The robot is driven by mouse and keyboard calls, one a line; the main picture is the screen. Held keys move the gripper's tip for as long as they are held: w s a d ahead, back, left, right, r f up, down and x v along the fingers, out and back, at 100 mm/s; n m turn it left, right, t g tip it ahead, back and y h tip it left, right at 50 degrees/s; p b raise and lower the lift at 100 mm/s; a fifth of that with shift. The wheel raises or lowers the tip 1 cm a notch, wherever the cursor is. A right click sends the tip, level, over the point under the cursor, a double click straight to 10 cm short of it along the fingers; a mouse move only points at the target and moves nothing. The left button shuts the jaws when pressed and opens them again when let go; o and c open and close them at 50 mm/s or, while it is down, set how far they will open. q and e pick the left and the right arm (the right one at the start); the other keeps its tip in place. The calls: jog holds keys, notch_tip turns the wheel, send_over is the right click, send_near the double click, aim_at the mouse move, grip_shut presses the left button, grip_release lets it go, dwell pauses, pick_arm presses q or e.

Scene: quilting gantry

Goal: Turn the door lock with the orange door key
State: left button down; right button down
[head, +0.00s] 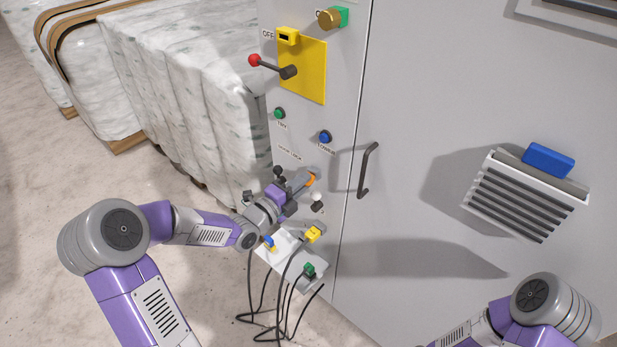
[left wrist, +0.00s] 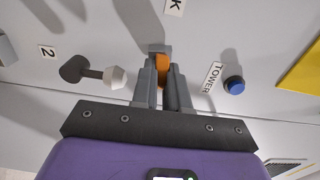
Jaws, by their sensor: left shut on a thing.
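The orange door key (head: 311,179) is at the cabinet panel, between the fingertips of my left gripper (head: 304,183). In the left wrist view the gripper (left wrist: 162,88) is shut on the orange key (left wrist: 162,68), both fingers flanking it. The key's far end meets a small grey piece (left wrist: 158,48) at the panel, which looks like the door lock. I cannot tell how deep the key sits or whether it has turned. The lock is mostly hidden by my gripper in the head view. My right gripper is out of view.
A white-tipped dark lever (left wrist: 115,77) and a blue TOWER button (left wrist: 234,85) flank the gripper. A yellow switch plate (head: 305,75) with a red-knobbed lever is above. A door handle (head: 368,170) is to the right. A cabled connector panel (head: 284,250) is below.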

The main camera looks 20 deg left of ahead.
pick_arm(q)
jog(key=c, duration=1.6)
grip_release()
jog(key=shift+m, duration=0.3)
jog(key=o, duration=0.5)
jog(key=shift+o, duration=0.2)
jog(key=p+v, duration=0.2)
jog(key=v, duration=0.5)
jog(key=s+d+f+n+g+y+p, duration=0.1)
jog(key=d+f+n+g+p, duration=0.15)
jog(key=f+n, duration=0.45)
jog(key=s+d+f+n+g+y+p, duration=0.1)
jog(key=s+d+f+n+g, duration=0.1)
jog(key=d+f+n+g, duration=0.35)
jog(key=s+d+f+n+g+p, duration=0.2)
jog(key=s+f+n, duration=0.4)
jog(key=s, duration=0.3)
jog(key=s+d+f+n+g+p, duration=0.2)
jog(key=s+d+f+n+g, duration=0.3)
jog(key=s, duration=0.4)
notch_tip(320, 180, down, 2)
jog(key=shift+s+f+n+g+y, duration=0.1)
jog(key=shift+s+n+g+y, duration=0.3)
jog(key=shift+n, duration=0.75)
